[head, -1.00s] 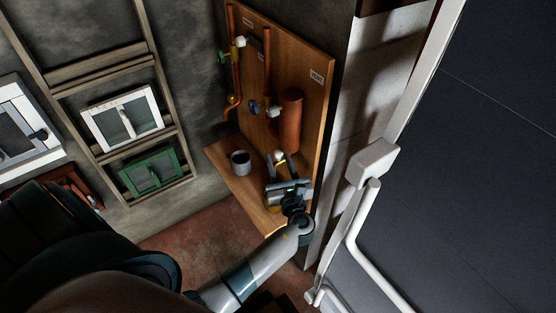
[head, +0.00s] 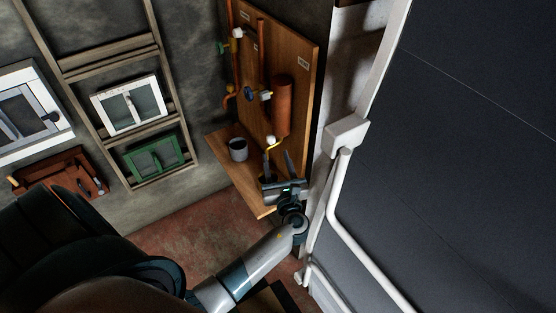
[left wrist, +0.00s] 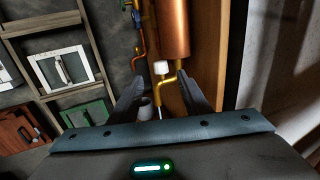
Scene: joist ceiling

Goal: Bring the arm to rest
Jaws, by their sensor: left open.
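My left arm comes in from the bottom of the head view and reaches to the wooden pipe board (head: 300,90). Its left gripper (head: 277,163) is open, in front of the board's lower end and over the small wooden shelf (head: 240,180). In the left wrist view the two dark fingers (left wrist: 160,90) stand well apart. A yellow bent pipe with a white knob (left wrist: 161,68) shows in the gap between them, beyond the fingertips; it also shows in the head view (head: 271,141). Nothing is held. My right gripper is not in view.
A grey cup (head: 238,149) stands on the shelf. A copper cylinder (head: 282,105) and valves are on the board. A white-framed dark panel with a white handle rail (head: 355,235) is close on the right. A rack with a white window (head: 130,105) and green window (head: 154,156) is left.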

